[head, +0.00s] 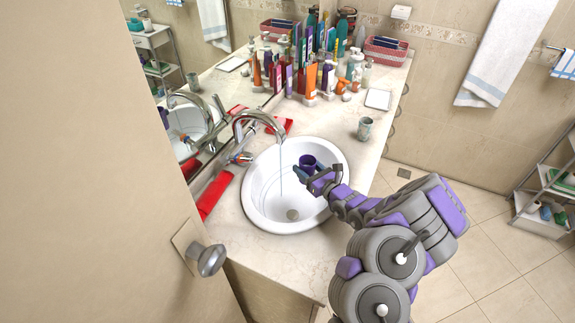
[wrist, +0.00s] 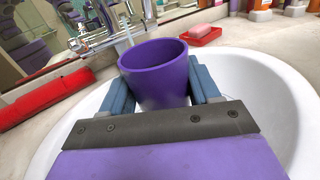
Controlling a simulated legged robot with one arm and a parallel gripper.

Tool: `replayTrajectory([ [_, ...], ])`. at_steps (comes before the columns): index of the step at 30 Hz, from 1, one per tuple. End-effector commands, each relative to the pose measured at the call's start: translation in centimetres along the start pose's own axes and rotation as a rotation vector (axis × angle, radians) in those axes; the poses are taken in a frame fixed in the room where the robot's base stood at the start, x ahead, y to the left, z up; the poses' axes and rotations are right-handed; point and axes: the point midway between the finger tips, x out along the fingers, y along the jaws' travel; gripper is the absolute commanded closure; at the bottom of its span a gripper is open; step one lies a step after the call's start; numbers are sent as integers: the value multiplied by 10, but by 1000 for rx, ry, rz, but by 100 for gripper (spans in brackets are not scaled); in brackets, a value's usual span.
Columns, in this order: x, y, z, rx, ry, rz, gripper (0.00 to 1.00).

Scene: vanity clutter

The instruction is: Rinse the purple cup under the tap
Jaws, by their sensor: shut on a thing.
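The purple cup (head: 307,161) is held upright over the white sink basin (head: 258,202), toward its back right. My gripper (head: 311,172) is shut on the cup; in the wrist view the blue-grey fingers (wrist: 160,92) press its two sides and the purple cup (wrist: 157,75) shows its open rim. The chrome tap (head: 257,117) arches over the basin, and a thin stream of water (head: 281,165) falls from it. In the head view the cup is to the right of the stream, apart from it. The cup's inside bottom is hidden.
A red case (head: 214,194) lies left of the sink. A red soap dish (wrist: 201,36) sits behind the basin. A patterned tumbler (head: 365,128) stands on the counter at right. Crowded bottles and tubes (head: 310,78) fill the back. A mirror runs along the left wall.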

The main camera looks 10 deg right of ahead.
Motion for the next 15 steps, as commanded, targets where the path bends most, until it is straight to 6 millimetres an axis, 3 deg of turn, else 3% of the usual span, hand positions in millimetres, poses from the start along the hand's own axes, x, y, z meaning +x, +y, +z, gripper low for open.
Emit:
replayTrajectory([
  [15,-34,-8,32,-1,-2,-3,71],
])
